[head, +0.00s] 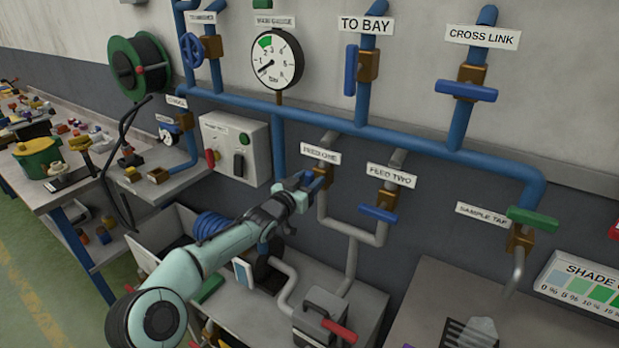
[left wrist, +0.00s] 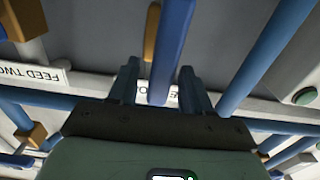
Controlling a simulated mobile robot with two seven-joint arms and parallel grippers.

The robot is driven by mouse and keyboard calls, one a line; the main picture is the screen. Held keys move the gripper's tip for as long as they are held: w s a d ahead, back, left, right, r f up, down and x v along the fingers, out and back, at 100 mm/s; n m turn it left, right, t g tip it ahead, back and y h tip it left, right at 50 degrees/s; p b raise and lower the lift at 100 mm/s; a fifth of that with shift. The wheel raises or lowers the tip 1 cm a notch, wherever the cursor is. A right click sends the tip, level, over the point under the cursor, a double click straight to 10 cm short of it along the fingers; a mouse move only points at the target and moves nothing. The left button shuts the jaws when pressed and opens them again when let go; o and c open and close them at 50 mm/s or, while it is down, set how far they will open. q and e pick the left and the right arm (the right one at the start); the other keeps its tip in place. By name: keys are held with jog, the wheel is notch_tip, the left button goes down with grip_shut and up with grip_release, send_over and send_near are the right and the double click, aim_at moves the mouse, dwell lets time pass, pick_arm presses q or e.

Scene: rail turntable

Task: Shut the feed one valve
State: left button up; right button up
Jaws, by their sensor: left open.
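The feed one valve sits under its "FEED ONE" label (head: 320,153). Its brass body (head: 325,173) shows at the gripper's tip in the head view, and most of its handle is hidden there. In the left wrist view its long blue handle (left wrist: 172,45) runs up the picture between the two fingers, with a bit of brass behind it. The handle seems to lie along the pipe rather than across it. My left gripper (head: 309,183) is open, with a finger on each side of the handle; I cannot tell if either touches. My right gripper is not in view.
The feed two valve (head: 379,213) is close on the right, its blue handle across its pipe. A blue pipe (head: 278,140) runs down just left of my gripper. A grey switch box (head: 236,148) is further left. A bench with a red-handled device (head: 325,318) lies below.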

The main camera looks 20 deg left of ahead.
pick_arm(q)
jog(key=shift+w, duration=0.15)
jog(key=shift+c, duration=0.3)
grip_shut()
jog(key=shift+d, duration=0.1)
jog(key=shift+s+d+f+m+b, duration=0.1)
jog(key=shift+d+f+m+b, duration=0.35)
jog(key=shift+m+b, duration=1.8)
jog(key=shift+s+d+f+m+b, duration=0.1)
jog(key=shift+d+f+m+b, duration=0.4)
jog(key=shift+m, duration=3.25)
jog(key=shift+d+f+m+b, duration=0.35)
jog(key=shift+m+b, duration=1.2)
jog(key=shift+m, duration=1.45)
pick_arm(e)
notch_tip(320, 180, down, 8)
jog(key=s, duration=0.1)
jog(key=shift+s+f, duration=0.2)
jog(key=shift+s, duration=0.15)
pick_arm(q)
jog(key=shift+a, duration=0.1)
